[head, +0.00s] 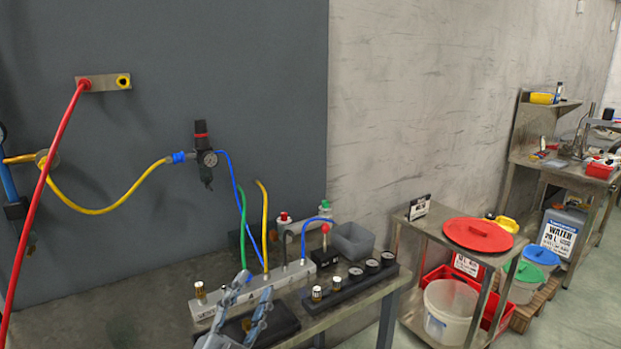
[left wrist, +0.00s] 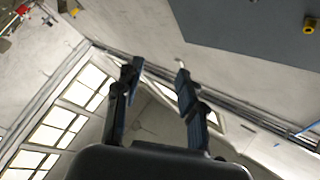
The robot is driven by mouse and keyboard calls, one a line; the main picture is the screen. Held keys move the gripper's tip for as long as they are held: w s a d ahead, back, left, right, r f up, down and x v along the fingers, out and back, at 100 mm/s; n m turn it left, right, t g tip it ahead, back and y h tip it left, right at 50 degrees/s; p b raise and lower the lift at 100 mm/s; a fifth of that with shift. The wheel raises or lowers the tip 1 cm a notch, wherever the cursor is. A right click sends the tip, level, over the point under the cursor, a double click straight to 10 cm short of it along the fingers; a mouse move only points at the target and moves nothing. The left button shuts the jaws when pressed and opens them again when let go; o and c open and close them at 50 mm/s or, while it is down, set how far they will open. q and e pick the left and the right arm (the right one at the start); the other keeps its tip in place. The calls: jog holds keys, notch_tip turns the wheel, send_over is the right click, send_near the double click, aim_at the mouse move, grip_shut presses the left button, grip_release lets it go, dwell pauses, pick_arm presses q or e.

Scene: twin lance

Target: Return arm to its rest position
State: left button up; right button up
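My left gripper (head: 253,293) shows at the bottom of the head view, in front of the workbench (head: 345,318). Its two grey-blue fingers point up and stand apart with nothing between them. In the left wrist view the same gripper (left wrist: 157,72) has its dark fingers apart and empty, against the upper walls, windows and ceiling. My right gripper shows in neither view.
A valve manifold (head: 285,282), a gauge block (head: 352,280) and a grey bin (head: 353,240) stand on the bench. A red hose (head: 45,190) hangs at the left. A cart with a red lid (head: 477,235) stands to the right.

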pick_arm(q)
jog(key=s+a+f+n+g+y, duration=0.2)
jog(key=s+a+f+n+g, duration=0.15)
jog(key=f, duration=0.45)
jog(key=s+a+f+n+g+y, duration=0.3)
jog(key=s+f+g, duration=0.15)
jog(key=f, duration=0.45)
jog(key=s+a+f+n+g+y, duration=0.25)
jog(key=s+a+f, duration=0.2)
jog(key=f, duration=0.35)
jog(key=s+f+n+g+h, duration=0.1)
jog(key=s+f+g, duration=0.25)
jog(key=s, duration=0.35)
jog(key=s+f+g, duration=0.3)
jog(key=s+f, duration=0.1)
jog(key=s, duration=0.3)
notch_tip(320, 180, down, 26)
jog(key=s+g, duration=0.2)
jog(key=s+a+f, duration=0.2)
jog(key=s+f, duration=1.3)
jog(key=s, duration=0.1)
jog(key=shift+s+a+g, duration=0.2)
jog(key=shift+a+g, duration=0.15)
jog(key=shift+g, duration=0.05)
